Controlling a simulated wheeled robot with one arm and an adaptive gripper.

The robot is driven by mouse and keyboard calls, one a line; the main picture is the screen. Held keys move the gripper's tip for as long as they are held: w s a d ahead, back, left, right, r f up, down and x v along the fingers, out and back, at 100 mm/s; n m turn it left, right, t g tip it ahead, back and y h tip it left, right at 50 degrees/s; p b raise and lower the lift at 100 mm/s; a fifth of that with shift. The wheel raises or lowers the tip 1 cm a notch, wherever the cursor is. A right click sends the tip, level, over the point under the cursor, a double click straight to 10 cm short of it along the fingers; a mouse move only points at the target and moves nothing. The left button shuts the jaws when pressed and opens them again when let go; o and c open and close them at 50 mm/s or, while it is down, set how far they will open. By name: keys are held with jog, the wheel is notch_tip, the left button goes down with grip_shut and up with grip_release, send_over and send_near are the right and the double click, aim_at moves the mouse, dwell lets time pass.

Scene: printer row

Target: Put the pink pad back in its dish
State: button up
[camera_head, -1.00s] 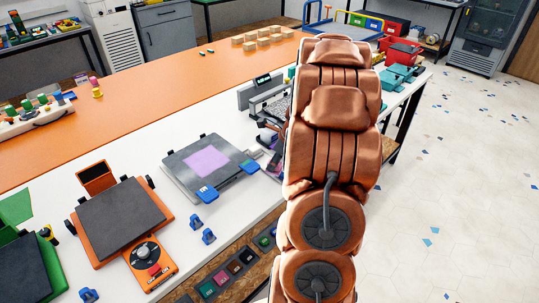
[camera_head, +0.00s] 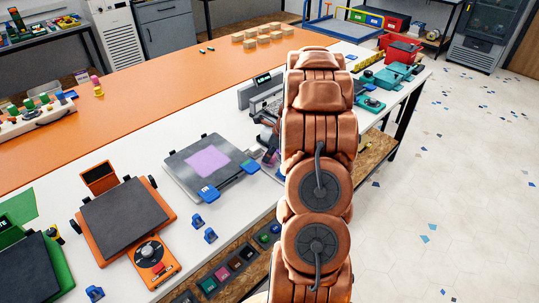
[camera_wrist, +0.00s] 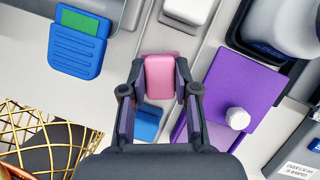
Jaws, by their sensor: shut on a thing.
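In the wrist view, the small pink pad (camera_wrist: 160,77) sits between the two fingers of my gripper (camera_wrist: 160,88), which is shut on it. A blue block (camera_wrist: 148,122) shows just below the pad, and a pale grey surface lies behind. I cannot tell the height of the pad above that surface. In the head view my arm hides the gripper and the pad. I cannot make out for certain which thing is the pad's dish.
A purple plate with a white knob (camera_wrist: 237,118) lies right of the gripper. A blue clip (camera_wrist: 78,44) is at upper left, a gold wire basket (camera_wrist: 40,135) at lower left. In the head view, a grey press with a lilac sheet (camera_head: 207,161) stands left of my arm.

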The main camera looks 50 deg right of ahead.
jog(key=shift+f, duration=0.6)
jog(key=o, duration=1)
jog(key=shift+f, duration=0.1)
jog(key=shift+b+v, duration=1.1)
jog(key=shift+v, duration=5.05)
